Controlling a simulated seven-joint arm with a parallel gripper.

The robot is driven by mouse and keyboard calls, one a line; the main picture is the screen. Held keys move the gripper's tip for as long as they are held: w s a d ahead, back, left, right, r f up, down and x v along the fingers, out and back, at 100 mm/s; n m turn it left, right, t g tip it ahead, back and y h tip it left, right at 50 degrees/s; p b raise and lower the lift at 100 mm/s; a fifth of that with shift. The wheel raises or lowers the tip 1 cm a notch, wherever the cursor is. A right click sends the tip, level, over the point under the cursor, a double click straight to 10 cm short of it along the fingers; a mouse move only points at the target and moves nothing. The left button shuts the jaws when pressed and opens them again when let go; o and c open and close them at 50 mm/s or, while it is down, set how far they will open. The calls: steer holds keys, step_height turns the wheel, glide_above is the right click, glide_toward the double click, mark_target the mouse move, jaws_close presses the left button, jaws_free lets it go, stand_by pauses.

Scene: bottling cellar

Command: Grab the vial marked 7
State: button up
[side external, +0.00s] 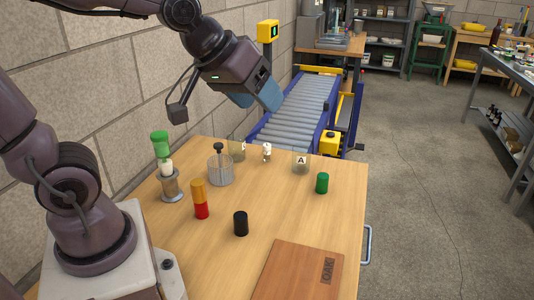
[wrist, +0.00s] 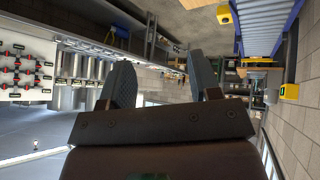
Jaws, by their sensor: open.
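I cannot make out a 7 on anything in either view. On the wooden table (side external: 300,222) stand several small cylinders: an orange-and-red one (side external: 200,200), a black one (side external: 241,223) and a green one (side external: 322,183). A green-topped piece (side external: 160,145) with a white part below stands over a metal cup (side external: 171,185) at the left. My gripper (side external: 262,97) is raised high above the table's far edge, apart from all these things. In the wrist view my gripper (wrist: 163,78) has its two fingers spread with nothing between them.
A clear piece marked A (side external: 301,162), another clear lettered piece (side external: 237,150), a small white dark-spotted item (side external: 267,152) and a wire holder (side external: 220,170) stand toward the back. A board marked OAK (side external: 298,272) lies in front. A roller conveyor (side external: 300,108) is behind.

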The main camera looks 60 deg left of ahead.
steer(key=w+a+f+n+t, duration=0.1)
steer(key=w+f+n+t, duration=0.1)
steer(key=w+n, duration=0.45)
steer(key=w+a+f+n+t, duration=0.1)
steer(key=w+f+n+t, duration=0.15)
steer(key=w, duration=0.65)
steer(key=w+a+f+n+t+y, duration=0.2)
steer(key=w+a+f+n+y, duration=0.1)
steer(key=w+a+f+n, duration=0.55)
steer(key=n+g+y, duration=0.7)
steer(key=n+y, duration=0.6)
steer(key=n, duration=1.4)
glide_toward(267, 149)
steer(key=shift+s+d+f, duration=0.1)
steer(key=shift+s+d, duration=0.1)
steer(key=shift+d, duration=0.5)
steer(key=shift+a+n, duration=0.25)
steer(key=shift+a, duration=0.1)
steer(key=x, duration=1.2)
steer(key=shift+w+r, duration=0.1)
steer(key=shift+r, duration=0.15)
steer(key=c, duration=1)
